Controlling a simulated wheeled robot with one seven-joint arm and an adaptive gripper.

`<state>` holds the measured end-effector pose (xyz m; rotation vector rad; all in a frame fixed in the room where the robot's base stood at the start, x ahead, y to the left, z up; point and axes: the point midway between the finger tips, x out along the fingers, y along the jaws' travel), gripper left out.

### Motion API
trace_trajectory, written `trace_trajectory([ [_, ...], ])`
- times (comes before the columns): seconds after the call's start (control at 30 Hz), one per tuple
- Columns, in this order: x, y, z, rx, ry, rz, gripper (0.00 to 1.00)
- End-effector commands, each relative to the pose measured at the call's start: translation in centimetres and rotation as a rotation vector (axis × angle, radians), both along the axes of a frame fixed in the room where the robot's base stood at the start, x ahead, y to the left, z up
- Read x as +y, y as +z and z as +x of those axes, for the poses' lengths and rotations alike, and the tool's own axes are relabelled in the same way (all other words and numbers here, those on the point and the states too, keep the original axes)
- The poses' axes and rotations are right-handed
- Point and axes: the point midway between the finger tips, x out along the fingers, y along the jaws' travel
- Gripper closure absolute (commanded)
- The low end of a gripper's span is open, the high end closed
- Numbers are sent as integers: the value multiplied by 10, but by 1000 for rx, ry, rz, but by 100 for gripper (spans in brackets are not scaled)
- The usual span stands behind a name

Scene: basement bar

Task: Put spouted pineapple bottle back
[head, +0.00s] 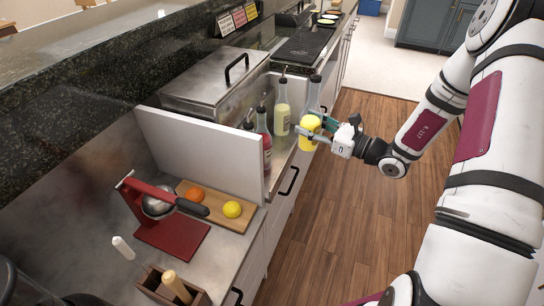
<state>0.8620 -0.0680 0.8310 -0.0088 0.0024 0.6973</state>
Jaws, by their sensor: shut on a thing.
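My gripper (316,129) is shut on a yellow bottle (308,143), at the right edge of the metal bottle well. A greyish clear upper part with a dark top rises directly above the yellow; it looks like the same bottle, but the fingers cover the join. The bottle looks roughly upright. Its base is near the well's front edge, and I cannot tell whether it touches anything. The well (285,157) holds a pale yellow spouted bottle (283,108) to the left of my gripper and red bottles (265,143) nearer the white panel.
A white upright panel (200,150) borders the well. A lidded steel bin (215,85) stands behind. A red citrus press (172,237) and a cutting board (212,207) with an orange and a lemon are in front. The wooden floor (325,215) at right is clear.

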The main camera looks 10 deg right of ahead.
Motion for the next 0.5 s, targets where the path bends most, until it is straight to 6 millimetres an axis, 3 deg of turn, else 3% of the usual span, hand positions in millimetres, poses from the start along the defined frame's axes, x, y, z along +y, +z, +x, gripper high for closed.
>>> trace_trajectory([
  [0.03, -5, -16, 5, -3, 11, -1, 100],
  [0.2, -17, -41, 10, 0, 50, 2, 100],
  [0.5, -27, -60, 12, 2, 84, 5, 100],
])
